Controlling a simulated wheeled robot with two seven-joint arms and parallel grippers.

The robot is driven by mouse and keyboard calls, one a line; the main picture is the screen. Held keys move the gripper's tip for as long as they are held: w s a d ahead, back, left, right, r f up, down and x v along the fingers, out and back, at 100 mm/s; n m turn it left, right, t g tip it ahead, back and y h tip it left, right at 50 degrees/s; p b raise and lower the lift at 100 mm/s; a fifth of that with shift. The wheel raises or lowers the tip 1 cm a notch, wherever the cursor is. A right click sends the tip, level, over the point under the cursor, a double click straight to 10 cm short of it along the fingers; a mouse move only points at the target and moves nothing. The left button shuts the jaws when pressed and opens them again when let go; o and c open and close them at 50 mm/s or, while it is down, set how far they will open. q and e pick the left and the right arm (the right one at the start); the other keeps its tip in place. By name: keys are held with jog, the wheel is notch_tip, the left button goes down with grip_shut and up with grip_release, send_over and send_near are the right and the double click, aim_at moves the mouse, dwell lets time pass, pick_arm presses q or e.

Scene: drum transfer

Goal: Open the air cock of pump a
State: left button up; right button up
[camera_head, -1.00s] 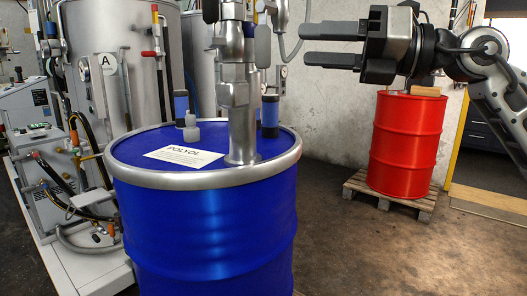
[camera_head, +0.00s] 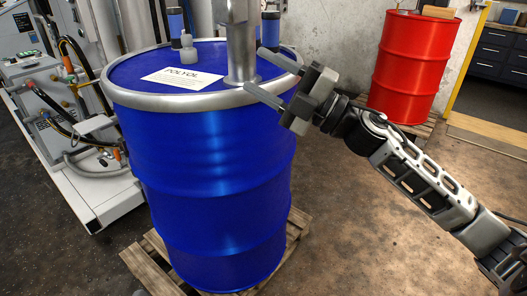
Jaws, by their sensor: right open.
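The silver pump column (camera_head: 241,55) stands upright on top of the blue drum (camera_head: 205,150) labelled POLYOL. Only its lower part and foot show; its upper part is cut off by the top edge. I cannot make out an air cock on the part that shows. My right gripper (camera_head: 256,70) is open and empty, its two dark fingers pointing left at the right rim of the drum lid, just right of the pump foot. Whether the fingers touch the lid or rim I cannot tell. My left gripper is out of view.
The blue drum stands on a wooden pallet (camera_head: 153,263). A grey fitting (camera_head: 187,54) and a white label (camera_head: 182,78) are on its lid. A machine with hoses (camera_head: 65,130) stands close at left. A red drum (camera_head: 413,60) stands behind right.

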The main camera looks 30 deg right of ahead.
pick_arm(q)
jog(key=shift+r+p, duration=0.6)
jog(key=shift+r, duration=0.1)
pick_arm(e)
notch_tip(320, 180, down, 16)
jog(key=s+a+m+t+h, duration=0.1)
jog(key=m+t+h, duration=0.1)
jog(key=m+h, duration=0.6)
jog(key=m, duration=0.5)
jog(key=shift+s+r, duration=0.15)
jog(key=shift+a, duration=0.15)
